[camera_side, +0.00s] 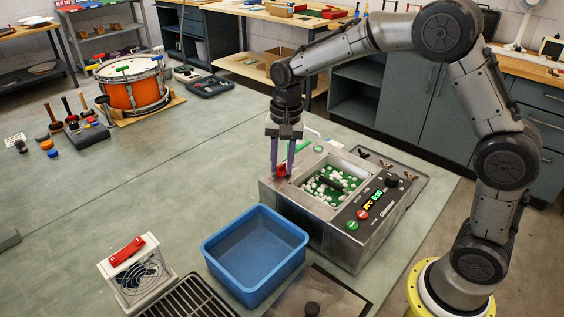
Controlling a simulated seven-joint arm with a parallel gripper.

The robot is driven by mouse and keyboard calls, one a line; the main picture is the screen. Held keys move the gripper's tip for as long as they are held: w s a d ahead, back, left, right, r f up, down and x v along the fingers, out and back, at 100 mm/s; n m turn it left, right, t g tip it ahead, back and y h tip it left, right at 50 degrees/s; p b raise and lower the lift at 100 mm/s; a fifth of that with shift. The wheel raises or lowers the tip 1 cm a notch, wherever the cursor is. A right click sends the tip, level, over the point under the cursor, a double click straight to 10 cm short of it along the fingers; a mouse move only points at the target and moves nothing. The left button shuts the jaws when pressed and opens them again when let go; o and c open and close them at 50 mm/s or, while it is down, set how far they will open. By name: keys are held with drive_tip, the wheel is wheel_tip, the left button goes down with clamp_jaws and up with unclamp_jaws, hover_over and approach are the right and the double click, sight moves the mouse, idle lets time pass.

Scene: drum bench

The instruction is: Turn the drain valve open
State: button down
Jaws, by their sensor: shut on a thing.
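A steel ultrasonic-type machine (315,222) stands on the bench, with an open basin (333,183) holding white and green pieces. A small red part, seemingly the drain valve handle (282,170), is at the machine's far-left top corner. My gripper (282,173) points straight down there, its two purple fingers on either side of the red part and shut on it. The fingers partly hide the red part, so its exact angle cannot be told.
A blue open bin (254,248) stands beside the machine's near left side. A fan unit with a red handle (132,265) and a black grate (190,298) lie at the front. An orange drum (134,92) and mallets are farther back left. The middle-left bench is clear.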

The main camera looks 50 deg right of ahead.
sight(285, 169)
drive_tip(key=shift+r, duration=0.1)
idle(0.3)
drive_tip(key=c, duration=0.6)
unclamp_jaws()
drive_tip(key=r, duration=1.3)
drive_tip(key=shift+s+d+r, duration=0.25)
drive_tip(key=shift+s+r, duration=0.05)
drive_tip(key=shift+r, duration=0.1)
